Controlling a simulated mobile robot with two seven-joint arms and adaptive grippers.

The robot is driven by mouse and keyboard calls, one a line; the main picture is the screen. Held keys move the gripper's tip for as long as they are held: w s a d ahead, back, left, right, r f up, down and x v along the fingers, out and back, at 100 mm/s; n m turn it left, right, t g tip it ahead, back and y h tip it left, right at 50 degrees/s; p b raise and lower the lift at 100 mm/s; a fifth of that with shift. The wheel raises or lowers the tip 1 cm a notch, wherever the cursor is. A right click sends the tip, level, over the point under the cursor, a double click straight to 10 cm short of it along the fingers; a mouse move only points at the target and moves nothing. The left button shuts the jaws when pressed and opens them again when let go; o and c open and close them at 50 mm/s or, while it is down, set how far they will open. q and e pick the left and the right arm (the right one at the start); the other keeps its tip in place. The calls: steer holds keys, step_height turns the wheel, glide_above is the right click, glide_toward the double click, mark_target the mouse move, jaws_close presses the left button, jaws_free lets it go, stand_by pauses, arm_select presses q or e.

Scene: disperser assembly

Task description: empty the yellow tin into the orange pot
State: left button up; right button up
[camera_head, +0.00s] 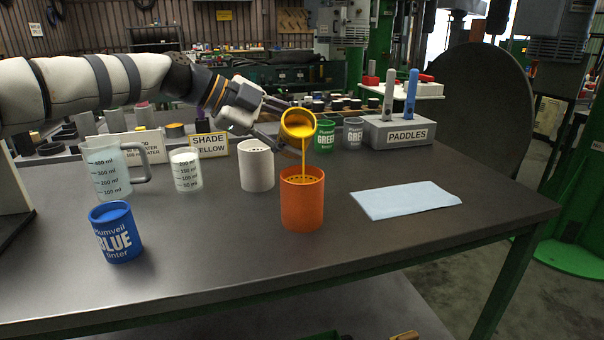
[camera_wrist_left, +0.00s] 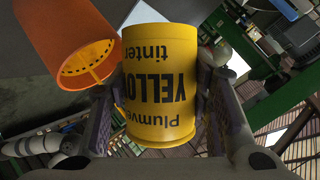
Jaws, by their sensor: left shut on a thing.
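My left gripper (camera_head: 270,112) is shut on the yellow tin (camera_head: 298,123) and holds it tilted above the orange pot (camera_head: 302,205). A yellow stream (camera_head: 304,158) runs from the tin's mouth down into the pot, which stands upright on the table. In the left wrist view the tin (camera_wrist_left: 158,85) sits between the two fingers (camera_wrist_left: 160,110), its label reading upside down. The orange pot (camera_wrist_left: 62,38) is beside it there, with yellow liquid running inside it.
The blue tin (camera_head: 115,235), a glass jug (camera_head: 108,170), a small beaker (camera_head: 186,170) and a white pot (camera_head: 256,168) stand left of the orange pot. Green (camera_head: 323,137) and grey (camera_head: 353,132) tins and a paddle holder (camera_head: 397,132) are behind. A blue cloth (camera_head: 405,200) lies right.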

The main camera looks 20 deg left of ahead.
stand_by(0.8)
arm_select(q)
steer(key=shift+r+m+t+y+p, duration=0.7)
steer(key=shift+r+m+t, duration=0.05)
steer(key=shift+m+t, duration=0.35)
arm_select(e)
steer(key=shift+w+r+t, duration=0.3)
steer(key=shift+w+r, duration=0.4)
steer(key=shift+r, duration=0.1)
stand_by(3.3)
arm_select(q)
steer(key=shift+f+m+t, duration=0.3)
steer(key=shift+m, duration=0.1)
arm_select(e)
steer(key=shift+w+r, duration=0.1)
steer(key=shift+r, duration=0.1)
stand_by(1.4)
